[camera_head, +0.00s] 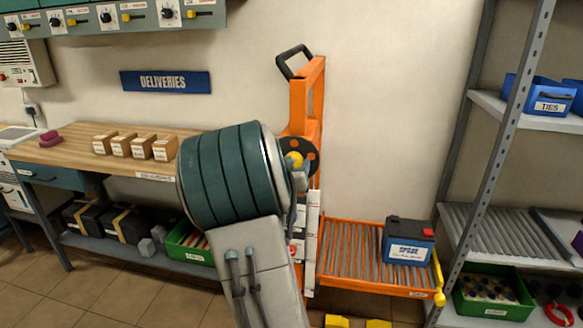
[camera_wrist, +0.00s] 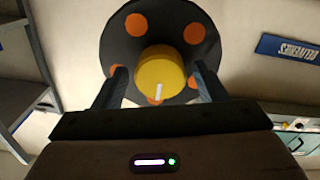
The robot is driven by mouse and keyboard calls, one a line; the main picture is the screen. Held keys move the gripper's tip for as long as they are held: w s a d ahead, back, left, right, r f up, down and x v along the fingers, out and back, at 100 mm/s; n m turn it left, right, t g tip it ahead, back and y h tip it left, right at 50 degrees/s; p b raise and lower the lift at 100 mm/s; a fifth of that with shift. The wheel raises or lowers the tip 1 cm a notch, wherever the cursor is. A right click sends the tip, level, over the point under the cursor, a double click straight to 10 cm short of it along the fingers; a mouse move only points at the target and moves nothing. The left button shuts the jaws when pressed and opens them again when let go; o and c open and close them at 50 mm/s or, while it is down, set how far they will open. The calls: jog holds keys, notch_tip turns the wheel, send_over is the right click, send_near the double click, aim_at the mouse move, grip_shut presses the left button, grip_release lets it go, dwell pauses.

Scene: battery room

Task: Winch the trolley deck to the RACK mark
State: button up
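The orange trolley (camera_head: 305,98) stands against the wall. Its roller deck (camera_head: 340,262) is low and carries a dark blue battery (camera_head: 408,243) at the right end. The winch wheel, a black disc with orange spots (camera_head: 313,150), is on the mast and also shows in the wrist view (camera_wrist: 122,38). A yellow knob (camera_wrist: 160,72) with a white line sticks out from it. My gripper (camera_wrist: 160,82) is open, one finger each side of the knob, with gaps visible. White label strips (camera_head: 312,225) run down the mast, partly hidden by my arm; I cannot read a RACK mark.
A grey rack (camera_head: 497,125) stands at right, with a roller shelf (camera_head: 490,228) slightly above deck height. A green crate (camera_head: 493,310) is below it. A wooden bench (camera_head: 75,152) with several boxes is at left. My arm hides part of the middle.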

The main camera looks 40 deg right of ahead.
jog(key=c, duration=0.7)
jog(key=shift+c, duration=0.2)
jog(key=shift+f+b, duration=0.15)
jog(key=shift+b, duration=0.3)
